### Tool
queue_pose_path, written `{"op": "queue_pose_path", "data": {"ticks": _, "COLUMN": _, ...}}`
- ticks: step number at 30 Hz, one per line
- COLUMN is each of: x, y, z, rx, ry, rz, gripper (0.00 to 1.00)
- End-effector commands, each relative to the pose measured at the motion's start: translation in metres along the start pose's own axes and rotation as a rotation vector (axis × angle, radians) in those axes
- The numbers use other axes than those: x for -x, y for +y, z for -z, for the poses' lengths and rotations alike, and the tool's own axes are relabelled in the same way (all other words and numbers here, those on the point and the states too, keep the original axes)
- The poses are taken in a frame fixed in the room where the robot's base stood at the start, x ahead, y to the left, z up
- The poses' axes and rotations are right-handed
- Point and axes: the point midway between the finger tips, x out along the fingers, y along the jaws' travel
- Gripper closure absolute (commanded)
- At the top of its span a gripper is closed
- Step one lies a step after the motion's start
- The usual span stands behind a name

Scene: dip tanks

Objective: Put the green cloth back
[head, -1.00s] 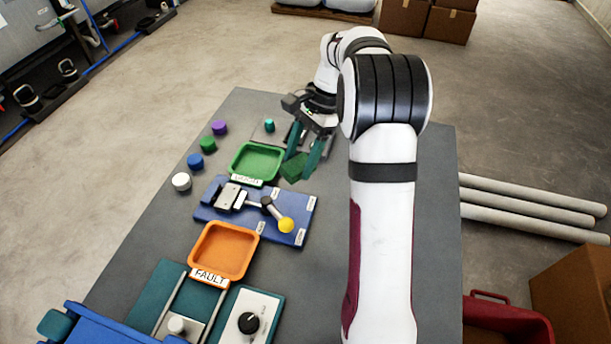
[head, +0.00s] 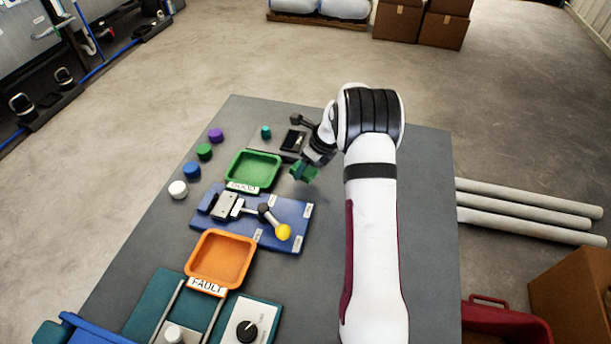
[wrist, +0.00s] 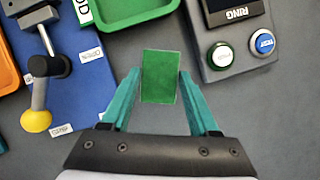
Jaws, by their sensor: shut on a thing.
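The green cloth (head: 301,173) looks like a small folded rectangular pad. It is between the teal fingers of my gripper (head: 304,170), to the right of the green tray. In the wrist view my gripper (wrist: 159,76) is shut on the cloth (wrist: 160,78), with one finger along each side. The cloth is over bare grey table, between the green tray and the button box. I cannot tell whether it touches the table. My arm hides part of the gripper in the head view.
The empty green tray (head: 254,166) stands left of the cloth. The dark-screened box (head: 293,141) lies behind, with green and blue buttons in the wrist view. A blue board (head: 238,231) with a yellow-knobbed lever is nearer. An orange FAULT tray (head: 221,256) is nearer still.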

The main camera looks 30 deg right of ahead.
Motion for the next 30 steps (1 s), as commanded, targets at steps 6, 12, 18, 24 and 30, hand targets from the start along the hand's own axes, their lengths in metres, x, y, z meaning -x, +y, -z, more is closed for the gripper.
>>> {"op": "queue_pose_path", "data": {"ticks": 6, "x": -0.034, "y": 0.001, "z": 0.013, "rx": -0.001, "ry": 0.002, "rz": -0.003, "gripper": 0.91}}
{"op": "queue_pose_path", "data": {"ticks": 12, "x": -0.037, "y": 0.000, "z": 0.014, "rx": 0.000, "ry": 0.000, "rz": 0.000, "gripper": 0.91}}
{"op": "queue_pose_path", "data": {"ticks": 18, "x": -0.039, "y": 0.000, "z": 0.015, "rx": 0.001, "ry": 0.000, "rz": 0.000, "gripper": 0.26}}
{"op": "queue_pose_path", "data": {"ticks": 24, "x": -0.039, "y": 0.000, "z": 0.015, "rx": 0.001, "ry": 0.000, "rz": 0.000, "gripper": 0.09}}
{"op": "queue_pose_path", "data": {"ticks": 30, "x": -0.037, "y": 0.000, "z": 0.015, "rx": 0.001, "ry": 0.000, "rz": 0.000, "gripper": 0.09}}
